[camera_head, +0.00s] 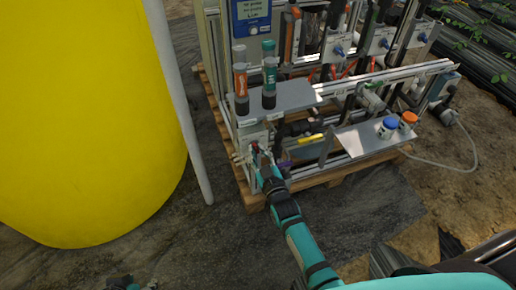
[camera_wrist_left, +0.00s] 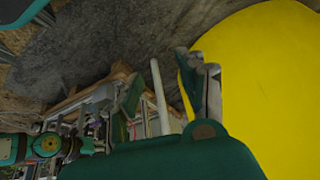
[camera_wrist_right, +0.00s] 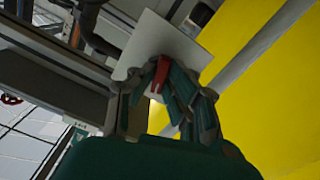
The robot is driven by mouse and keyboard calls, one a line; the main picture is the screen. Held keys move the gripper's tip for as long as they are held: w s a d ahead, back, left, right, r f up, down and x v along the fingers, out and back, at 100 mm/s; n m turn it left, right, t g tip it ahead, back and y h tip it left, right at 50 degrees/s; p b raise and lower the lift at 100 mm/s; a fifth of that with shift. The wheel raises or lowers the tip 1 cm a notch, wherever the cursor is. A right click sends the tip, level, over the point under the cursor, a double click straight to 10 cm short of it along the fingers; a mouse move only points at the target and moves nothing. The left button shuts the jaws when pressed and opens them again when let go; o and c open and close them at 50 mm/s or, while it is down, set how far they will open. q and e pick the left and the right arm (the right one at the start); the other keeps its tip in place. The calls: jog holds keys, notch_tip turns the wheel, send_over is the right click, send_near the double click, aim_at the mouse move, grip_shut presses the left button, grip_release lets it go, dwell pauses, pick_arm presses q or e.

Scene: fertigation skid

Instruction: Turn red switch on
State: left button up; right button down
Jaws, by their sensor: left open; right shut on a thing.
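The red switch (camera_wrist_right: 160,75) shows in the right wrist view as a small red lever in front of a pale box (camera_wrist_right: 172,38). My right gripper (camera_wrist_right: 158,82) is shut on the red switch, with its fingers on both sides of it. In the head view my right gripper (camera_head: 259,158) is at the front left corner of the skid, at a small grey box, and it hides most of the switch. My left gripper (camera_wrist_left: 165,85) is open and empty in the left wrist view. In the head view only a bit of it shows at the bottom left edge.
A large yellow tank (camera_head: 90,110) and a white pipe (camera_head: 185,100) stand left of the skid. A metal shelf (camera_head: 295,97) with orange and green bottles is above my right gripper. A lower metal plate (camera_head: 365,140) holds blue and orange caps. The dark ground in front is clear.

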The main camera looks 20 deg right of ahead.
jog(key=shift+r+m, duration=0.1)
jog(key=shift+m, duration=0.4)
jog(key=shift+m+p, duration=0.4)
jog(key=m+p, duration=0.1)
jog(key=m, duration=0.3)
jog(key=shift+m, duration=0.8)
jog(key=shift+m+p, duration=0.35)
jog(key=shift+m, duration=0.45)
pick_arm(q)
jog(key=shift+s+a+f+g, duration=0.2)
jog(key=shift+s+g, duration=0.25)
jog(key=shift+s, duration=0.2)
jog(key=shift+s+a+f+g, duration=0.2)
jog(key=shift+s+g, duration=0.25)
jog(key=shift+s, duration=0.15)
pick_arm(e)
jog(key=shift+m, duration=1.5)
pick_arm(q)
jog(key=shift+r, duration=0.1)
jog(key=shift+w, duration=0.1)
pick_arm(e)
jog(key=c, duration=1.4)
grip_release()
